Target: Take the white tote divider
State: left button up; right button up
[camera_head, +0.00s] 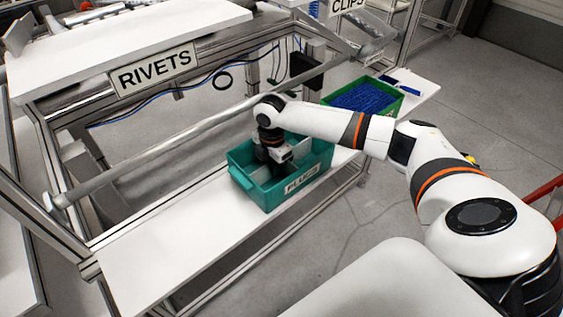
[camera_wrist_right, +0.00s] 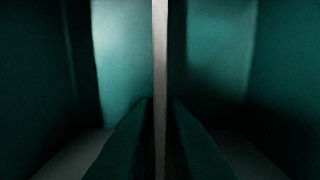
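The teal tote (camera_head: 268,197) labelled PLUGS stands on the white shelf. My right gripper (camera_head: 274,168) reaches down into it from above, and its fingertips are hidden in the head view. A pale panel, which looks like the white tote divider (camera_head: 303,147), shows inside the tote beside the gripper. In the right wrist view the divider (camera_wrist_right: 160,60) is seen edge-on as a pale upright strip between teal walls. The two fingers of my right gripper (camera_wrist_right: 160,105) lie close along either side of it and appear shut on it. My left gripper is not in view.
A green bin (camera_head: 363,97) of blue parts stands farther right. The white shelf (camera_head: 165,243) is clear left of the tote. A grey rail (camera_head: 190,132) runs behind the tote, below the RIVETS sign (camera_head: 156,72). Open floor lies in front.

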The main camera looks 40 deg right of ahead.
grip_shut()
jog(key=shift+r, duration=0.15)
